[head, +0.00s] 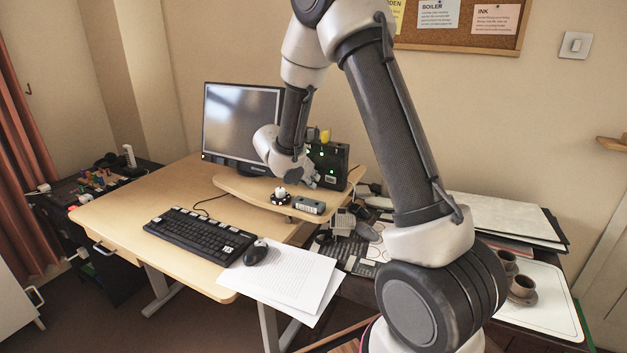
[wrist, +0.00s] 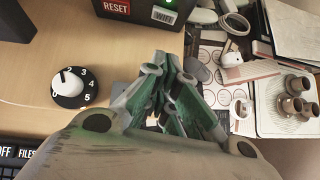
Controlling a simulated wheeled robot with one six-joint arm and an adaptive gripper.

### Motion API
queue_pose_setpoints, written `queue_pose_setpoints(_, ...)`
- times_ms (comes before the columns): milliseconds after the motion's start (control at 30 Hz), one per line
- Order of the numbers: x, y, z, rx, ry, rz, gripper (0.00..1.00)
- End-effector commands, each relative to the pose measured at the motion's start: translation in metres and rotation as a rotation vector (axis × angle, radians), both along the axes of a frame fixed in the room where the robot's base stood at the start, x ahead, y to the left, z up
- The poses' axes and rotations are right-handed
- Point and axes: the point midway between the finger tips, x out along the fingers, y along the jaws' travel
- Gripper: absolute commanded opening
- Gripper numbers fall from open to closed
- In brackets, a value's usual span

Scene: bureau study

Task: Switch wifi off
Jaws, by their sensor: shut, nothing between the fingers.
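A black box with green lights (head: 331,166) stands on the raised desk shelf, right of the monitor. In the wrist view its lower front (wrist: 135,17) shows at the top edge, with a red RESET label and a white WIFI label (wrist: 164,15). One green light shows above the WIFI label; any switch there is cut off by the frame. My gripper (head: 309,179) is shut and empty, in front of the box in the head view and partly covering it. In the wrist view my gripper (wrist: 167,65) points toward the box below the WIFI label; I cannot tell whether it touches.
A numbered dial (head: 281,197) and a small grey device (head: 308,205) sit on the shelf near my gripper. The monitor (head: 242,121) stands to the left. Keyboard (head: 200,234), mouse (head: 255,252) and papers (head: 285,277) lie in front. Cups (head: 522,287) stand at right.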

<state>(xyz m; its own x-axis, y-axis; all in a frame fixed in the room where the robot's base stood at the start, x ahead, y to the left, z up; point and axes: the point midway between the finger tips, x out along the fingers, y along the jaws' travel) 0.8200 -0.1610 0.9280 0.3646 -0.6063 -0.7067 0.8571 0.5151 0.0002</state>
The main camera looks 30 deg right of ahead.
Motion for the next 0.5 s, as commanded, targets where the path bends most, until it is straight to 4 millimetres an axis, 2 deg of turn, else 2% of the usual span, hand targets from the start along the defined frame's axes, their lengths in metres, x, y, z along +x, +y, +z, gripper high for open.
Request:
queue_pose_setpoints(100, 0.008, -0.018, -0.02, -0.001, 0.005, -0.004, 0.0)
queue_pose_setpoints(333, 0.026, -0.046, -0.054, 0.0, 0.003, -0.003, 0.0)
queue_pose_setpoints(500, 0.04, -0.068, -0.052, 0.001, 0.0, -0.004, 0.0)
